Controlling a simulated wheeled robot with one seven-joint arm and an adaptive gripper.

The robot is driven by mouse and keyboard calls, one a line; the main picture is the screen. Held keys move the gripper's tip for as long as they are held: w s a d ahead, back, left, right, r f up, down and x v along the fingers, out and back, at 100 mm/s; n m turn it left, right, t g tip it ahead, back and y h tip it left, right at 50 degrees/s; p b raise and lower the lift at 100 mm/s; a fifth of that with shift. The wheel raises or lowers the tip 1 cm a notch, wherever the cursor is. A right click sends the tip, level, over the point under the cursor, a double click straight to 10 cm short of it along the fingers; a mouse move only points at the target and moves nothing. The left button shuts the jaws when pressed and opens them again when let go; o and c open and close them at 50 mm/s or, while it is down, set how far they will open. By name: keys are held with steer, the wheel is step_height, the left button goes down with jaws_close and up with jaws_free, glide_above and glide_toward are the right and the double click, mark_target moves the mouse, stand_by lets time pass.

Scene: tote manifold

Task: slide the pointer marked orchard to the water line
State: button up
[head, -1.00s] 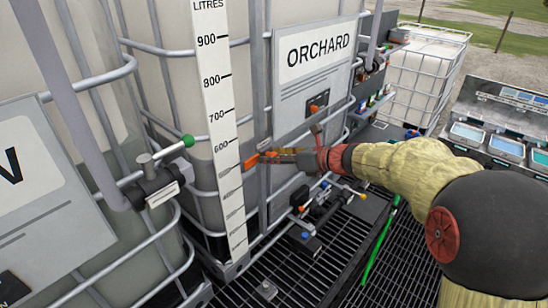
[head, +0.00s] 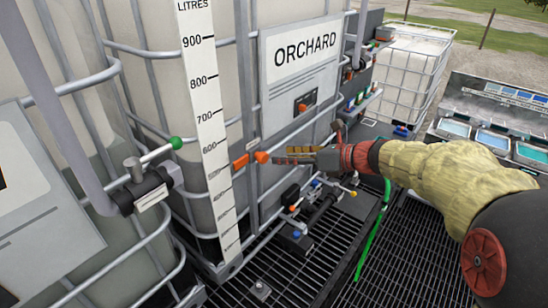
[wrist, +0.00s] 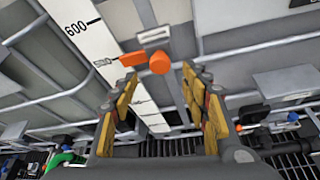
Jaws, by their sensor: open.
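The orange pointer (head: 240,163) sits against the white litre scale (head: 207,130) on the tank labelled ORCHARD (head: 305,45), a little below the 600 mark. Its orange knob (head: 262,157) sticks out to the right. In the wrist view the pointer (wrist: 131,59) and knob (wrist: 160,62) lie ahead of the fingertips. My gripper (head: 284,155) is open and empty, just right of the knob and apart from it. In the wrist view its fingers (wrist: 158,85) are spread either side of the knob's line. The tank looks greyer below about the 600 mark; the exact water line is faint.
Grey cage bars surround the tank. A valve with a green-tipped handle (head: 150,183) stands left of the scale. A green hose (head: 372,235) lies on the grating, and blue trays (head: 492,140) stand at right.

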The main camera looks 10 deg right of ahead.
steer(key=shift+v, duration=1.35)
steer(key=s+d+f+n+g+h+b, duration=0.1)
steer(key=s+d+f+n+h+b, duration=0.1)
steer(key=s+f+n, duration=0.4)
steer(key=s+d+f+n+g+h+b, duration=0.1)
steer(key=s+f+n+h+b, duration=0.4)
steer(key=s+n, duration=0.8)
steer(key=s+d+f+n+g+h+b, duration=0.1)
steer(key=s+f+n+b, duration=0.5)
steer(key=s, duration=0.7)
step_height(320, 180, down, 3)
steer(key=d+n+h, duration=0.1)
steer(key=n+h, duration=0.1)
steer(key=n, duration=0.2)
steer(key=shift+d+r+h+b, duration=0.2)
steer(key=shift+d+h+b, duration=0.1)
steer(key=shift+d, duration=0.1)
steer(key=shift+c, duration=0.8)
